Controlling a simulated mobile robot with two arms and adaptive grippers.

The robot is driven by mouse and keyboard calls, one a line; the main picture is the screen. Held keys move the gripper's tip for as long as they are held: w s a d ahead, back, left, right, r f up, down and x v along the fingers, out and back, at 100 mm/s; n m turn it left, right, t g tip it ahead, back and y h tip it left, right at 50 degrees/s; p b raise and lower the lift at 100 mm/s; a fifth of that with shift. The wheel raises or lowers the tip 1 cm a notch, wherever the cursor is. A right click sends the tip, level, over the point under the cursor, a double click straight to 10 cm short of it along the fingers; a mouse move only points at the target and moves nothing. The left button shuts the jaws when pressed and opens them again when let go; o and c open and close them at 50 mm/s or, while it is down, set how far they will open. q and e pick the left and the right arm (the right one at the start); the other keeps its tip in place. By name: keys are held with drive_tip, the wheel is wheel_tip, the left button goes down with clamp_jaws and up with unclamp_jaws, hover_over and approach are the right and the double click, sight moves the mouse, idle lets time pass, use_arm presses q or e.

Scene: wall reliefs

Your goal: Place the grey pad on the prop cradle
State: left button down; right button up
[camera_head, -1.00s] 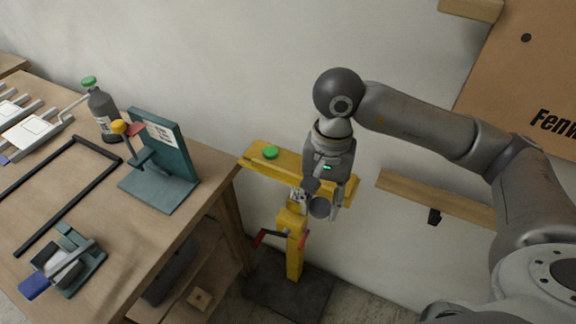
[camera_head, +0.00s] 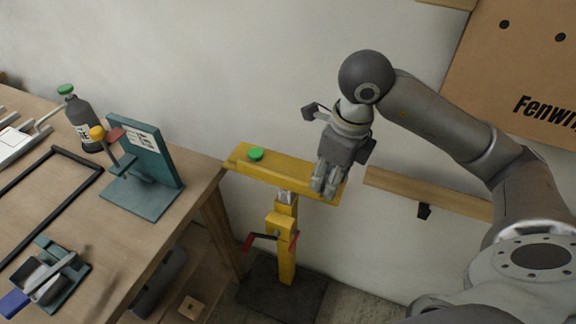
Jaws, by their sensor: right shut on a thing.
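The prop cradle is a yellow beam (camera_head: 288,176) on a yellow post with red-tipped handles, standing clear of the wall. My left gripper is out of view.
A wooden workbench on the left holds a teal stand (camera_head: 150,172), a dark bottle with a green cap (camera_head: 85,122), a black frame (camera_head: 50,205) and a teal clamp (camera_head: 50,275). A wooden wall rail (camera_head: 430,195) and a brown board (camera_head: 525,75) are at right.

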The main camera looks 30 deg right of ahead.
drive_tip(key=w+d+f+p, duration=0.1)
drive_tip(key=w+f, duration=0.2)
drive_tip(key=w, duration=0.1)
drive_tip(key=w+d+f+p, duration=0.2)
drive_tip(key=w, duration=0.1)
drive_tip(key=w+d+f+p, duration=0.1)
drive_tip(key=w+d+f, duration=0.1)
drive_tip(key=w+f, duration=0.1)
drive_tip(key=shift+w+d+f, duration=0.15)
drive_tip(key=shift+w, duration=0.3)
drive_tip(key=shift+w+d+f, duration=0.1)
drive_tip(key=shift+w+f, duration=0.05)
drive_tip(key=shift+w, duration=0.25)
drive_tip(key=shift+w+d+f+p, duration=0.15)
drive_tip(key=shift+w+f+p, duration=0.15)
drive_tip(key=shift+f, duration=0.15)
wheel_tip(320, 180, down, 3)
drive_tip(key=shift+w+r+p, duration=0.1)
drive_tip(key=shift+w+p, duration=0.05)
drive_tip(key=shift+p, duration=0.85)
drive_tip(key=shift+d+f, duration=0.1)
drive_tip(key=shift+f, duration=0.3)
drive_tip(key=shift+f, duration=0.15)
drive_tip(key=o, duration=0.4)
